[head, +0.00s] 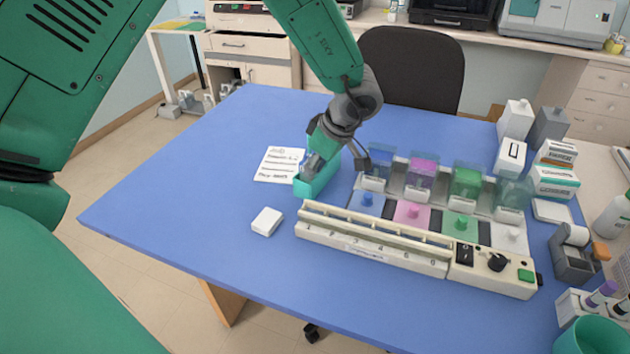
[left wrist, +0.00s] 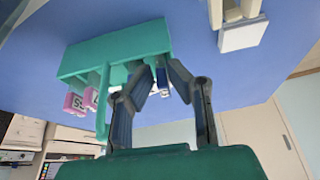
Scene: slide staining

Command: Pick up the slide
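A teal slide rack (head: 312,184) stands on the blue table, left of the staining trays. It also shows in the left wrist view (left wrist: 115,52), where slides with pink labelled ends (left wrist: 75,103) stick out of it. My left gripper (head: 318,160) points down at the rack and partly hides it. In the left wrist view its fingers (left wrist: 162,72) lean close together at the rack. A small pale and dark thing, perhaps a slide, shows between the tips. I cannot tell whether they touch it. My right gripper is not in view.
A long cream device (head: 375,248) with a knob and buttons lies right of the rack. Several coloured staining jars (head: 466,182) stand behind it. A white block (head: 267,221) and a written note (head: 278,165) lie nearby. The left part of the table is clear.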

